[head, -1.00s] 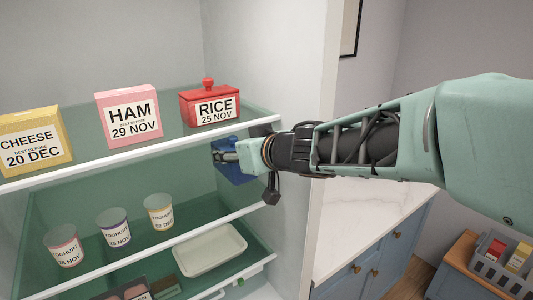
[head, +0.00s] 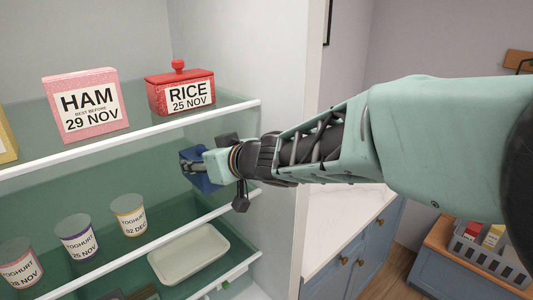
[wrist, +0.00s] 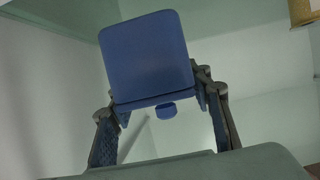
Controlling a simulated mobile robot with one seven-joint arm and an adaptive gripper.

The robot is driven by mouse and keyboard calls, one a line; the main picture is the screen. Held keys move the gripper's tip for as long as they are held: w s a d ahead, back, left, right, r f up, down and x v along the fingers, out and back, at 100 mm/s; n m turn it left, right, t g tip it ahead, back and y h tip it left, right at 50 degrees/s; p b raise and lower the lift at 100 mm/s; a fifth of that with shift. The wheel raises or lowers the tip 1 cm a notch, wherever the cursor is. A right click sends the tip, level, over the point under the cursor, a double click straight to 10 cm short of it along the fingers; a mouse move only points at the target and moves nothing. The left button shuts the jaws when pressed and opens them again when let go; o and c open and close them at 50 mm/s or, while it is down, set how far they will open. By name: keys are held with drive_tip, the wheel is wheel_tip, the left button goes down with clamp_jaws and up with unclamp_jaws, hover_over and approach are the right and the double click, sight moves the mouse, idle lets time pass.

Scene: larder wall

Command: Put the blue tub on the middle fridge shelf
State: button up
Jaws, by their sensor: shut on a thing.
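The blue tub (head: 202,182) is inside the fridge, in the space between the top shelf and the middle shelf (head: 178,222). My gripper (head: 190,167) is shut on it and partly hides it in the head view. In the wrist view the tub (wrist: 147,58) sits between the two fingers of my gripper (wrist: 160,108), its flat face filling the upper middle. The tub appears above the right part of the middle shelf; I cannot tell whether it touches the glass.
Yoghurt pots (head: 78,238) stand on the middle shelf to the left. A red rice box (head: 181,93) and a pink ham box (head: 86,103) stand on the shelf above. A white tray (head: 188,255) lies lower down. The fridge side wall (head: 275,230) is close on the right.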

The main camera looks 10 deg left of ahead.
drive_tip(key=shift+f+b, duration=1)
drive_tip(key=shift+f, duration=0.75)
drive_tip(key=shift+f, duration=0.15)
drive_tip(key=o, duration=1.5)
drive_tip(key=shift+f, duration=0.1)
drive_tip(key=shift+c, duration=0.2)
